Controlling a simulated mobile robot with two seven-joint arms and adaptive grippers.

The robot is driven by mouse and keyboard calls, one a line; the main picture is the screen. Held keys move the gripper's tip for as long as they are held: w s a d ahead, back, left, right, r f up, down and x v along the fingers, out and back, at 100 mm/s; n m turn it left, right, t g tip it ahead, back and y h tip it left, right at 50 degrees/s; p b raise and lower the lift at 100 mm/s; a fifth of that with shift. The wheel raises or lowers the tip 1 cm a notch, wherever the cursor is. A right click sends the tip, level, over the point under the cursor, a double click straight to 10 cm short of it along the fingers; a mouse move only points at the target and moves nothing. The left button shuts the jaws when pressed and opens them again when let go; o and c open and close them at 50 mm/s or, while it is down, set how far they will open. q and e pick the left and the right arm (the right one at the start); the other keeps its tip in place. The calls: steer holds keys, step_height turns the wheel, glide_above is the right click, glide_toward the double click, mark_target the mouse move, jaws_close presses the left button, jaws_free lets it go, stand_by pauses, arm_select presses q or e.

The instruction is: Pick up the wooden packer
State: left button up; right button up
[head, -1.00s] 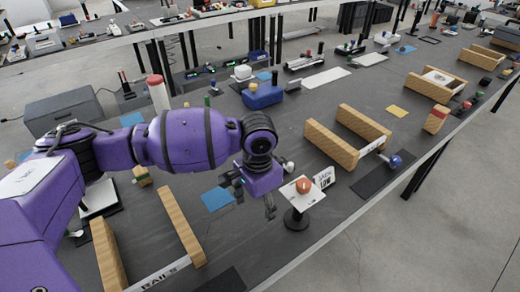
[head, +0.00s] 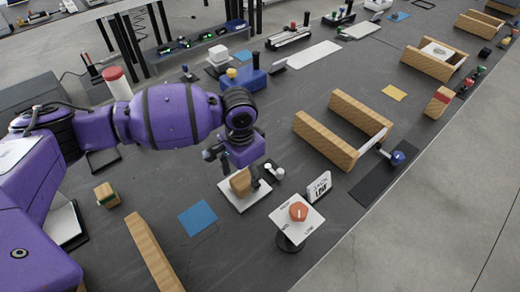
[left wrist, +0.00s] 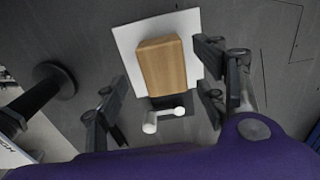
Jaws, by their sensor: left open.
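The wooden packer is a plain light-brown block (head: 240,183) on a white square plate (head: 236,204) on the dark bench. In the left wrist view the block (left wrist: 168,66) lies near the middle top on its white plate (left wrist: 127,35). My left gripper (head: 238,172) is above the block, its fingers spread and empty. In the left wrist view the fingers (left wrist: 160,90) show on both sides, apart from the block. Whether the fingertips reach down to the block's height is not clear. My right gripper is not in view.
A white two-knobbed piece (head: 274,171) is close beside the plate. A red knob on a white-topped stand (head: 298,212) and a lettered sign (head: 318,187) are to the right. A blue mat (head: 198,218) is to the left. Wooden rails (head: 326,141) stand farther right.

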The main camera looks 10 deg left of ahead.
mark_target(244, 179)
arm_select(q)
step_height(244, 179, down, 4)
steer(key=shift+w+a+f, duration=0.1)
steer(key=shift+w+a, duration=0.05)
steer(key=c, duration=1.3)
